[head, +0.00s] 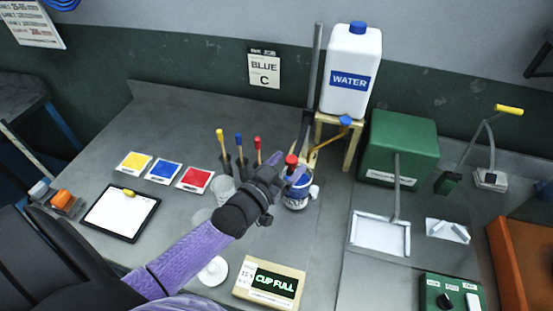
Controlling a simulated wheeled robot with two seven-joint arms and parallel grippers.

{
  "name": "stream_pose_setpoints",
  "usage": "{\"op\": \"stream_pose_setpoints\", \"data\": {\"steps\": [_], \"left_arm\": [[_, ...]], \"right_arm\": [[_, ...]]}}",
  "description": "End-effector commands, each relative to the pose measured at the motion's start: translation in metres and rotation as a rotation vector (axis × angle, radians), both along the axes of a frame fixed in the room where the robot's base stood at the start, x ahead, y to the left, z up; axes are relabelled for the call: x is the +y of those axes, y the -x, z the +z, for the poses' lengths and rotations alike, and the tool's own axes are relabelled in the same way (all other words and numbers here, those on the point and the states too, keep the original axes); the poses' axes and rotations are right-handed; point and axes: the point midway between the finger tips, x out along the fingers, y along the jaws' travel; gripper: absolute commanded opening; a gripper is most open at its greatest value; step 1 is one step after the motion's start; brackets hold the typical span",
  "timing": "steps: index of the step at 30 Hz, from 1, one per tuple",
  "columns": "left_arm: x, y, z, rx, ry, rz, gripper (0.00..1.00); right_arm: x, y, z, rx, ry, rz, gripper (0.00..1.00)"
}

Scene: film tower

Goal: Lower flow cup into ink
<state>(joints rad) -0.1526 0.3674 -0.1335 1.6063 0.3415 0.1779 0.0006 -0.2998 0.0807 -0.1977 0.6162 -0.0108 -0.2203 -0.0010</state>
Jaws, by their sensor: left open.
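My left gripper (289,172) is open, its fingertips close to a red knob (291,160) above a blue-and-white jar (296,202). I cannot tell whether the fingers touch the knob. The jar stands on the bench and looks like the ink container; its inside is mostly hidden by my gripper. The red knob looks like the top of the flow cup's handle, but the cup body cannot be made out. A small display (275,283) in front reads "CUP FULL". My right gripper is not in view.
A white water canister (350,75) stands on a wooden stand behind the jar. Yellow, blue and red-handled tools (239,147) stand upright behind my wrist, near a clear beaker (223,189). A green machine (399,150) is right. Colour cards (164,171) and a tablet (121,213) lie left.

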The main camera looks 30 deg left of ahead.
Motion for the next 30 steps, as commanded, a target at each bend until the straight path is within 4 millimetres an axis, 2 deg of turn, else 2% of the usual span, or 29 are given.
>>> {"op": "stream_pose_setpoints", "data": {"steps": [6,11,19,30], "left_arm": [[0.007,0.052,0.000,0.006,-0.001,-0.001,0.74],[0.010,0.074,0.000,0.005,-0.001,0.000,0.74],[0.011,0.078,0.000,0.002,-0.001,0.000,0.74],[0.011,0.078,0.000,0.002,-0.001,0.000,0.74]], "right_arm": [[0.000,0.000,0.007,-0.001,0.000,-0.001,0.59],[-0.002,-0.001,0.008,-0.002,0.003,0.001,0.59],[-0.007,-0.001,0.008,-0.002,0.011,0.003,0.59],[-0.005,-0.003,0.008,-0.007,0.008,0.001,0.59]]}}
